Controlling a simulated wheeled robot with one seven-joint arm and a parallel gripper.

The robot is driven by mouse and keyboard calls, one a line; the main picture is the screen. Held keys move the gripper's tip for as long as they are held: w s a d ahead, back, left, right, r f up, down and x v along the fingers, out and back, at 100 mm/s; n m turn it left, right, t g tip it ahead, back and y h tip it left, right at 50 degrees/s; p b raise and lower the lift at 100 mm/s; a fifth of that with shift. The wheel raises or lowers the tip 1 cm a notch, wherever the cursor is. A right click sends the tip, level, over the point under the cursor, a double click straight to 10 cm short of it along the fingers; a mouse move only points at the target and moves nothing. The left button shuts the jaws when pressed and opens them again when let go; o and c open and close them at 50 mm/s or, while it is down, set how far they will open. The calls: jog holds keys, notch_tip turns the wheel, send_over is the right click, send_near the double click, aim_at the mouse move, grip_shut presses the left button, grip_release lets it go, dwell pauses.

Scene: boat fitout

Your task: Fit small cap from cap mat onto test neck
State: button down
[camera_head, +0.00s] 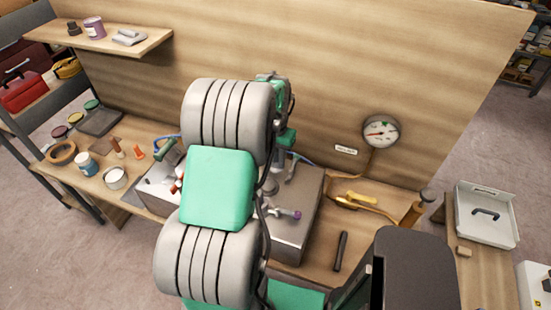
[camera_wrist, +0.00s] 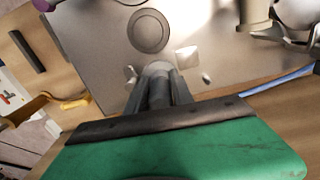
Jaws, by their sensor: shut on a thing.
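In the wrist view my gripper (camera_wrist: 158,78) points at a grey metal top (camera_wrist: 100,45). Its fingers are shut on a small pale rounded thing (camera_wrist: 157,68), probably the small cap; the fingers cover most of it. A dark round disc with a ring (camera_wrist: 148,30) lies on the metal top just beyond the fingertips. I cannot tell whether it is the test neck. In the head view my arm hides the gripper and the middle of the metal unit (camera_head: 296,235). A dark mat (camera_head: 100,122) at the back left may be the cap mat.
Several round lids, including a green one (camera_head: 91,104), sit by the dark mat. A purple-tipped fitting (camera_head: 297,214) sticks out on the metal unit. A pressure gauge (camera_head: 381,131), yellow-handled tool (camera_head: 352,201) and black bar (camera_head: 341,251) are to the right.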

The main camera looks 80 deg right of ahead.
jog(key=shift+f, duration=0.15)
jog(key=shift+f+b, duration=0.5)
jog(key=shift+f, duration=0.05)
jog(key=shift+f, duration=0.1)
dwell(0.4)
jog(key=shift+f+b, duration=0.45)
jog(key=shift+f, duration=0.05)
jog(key=c, duration=1)
grip_release()
jog(key=shift+o, duration=0.4)
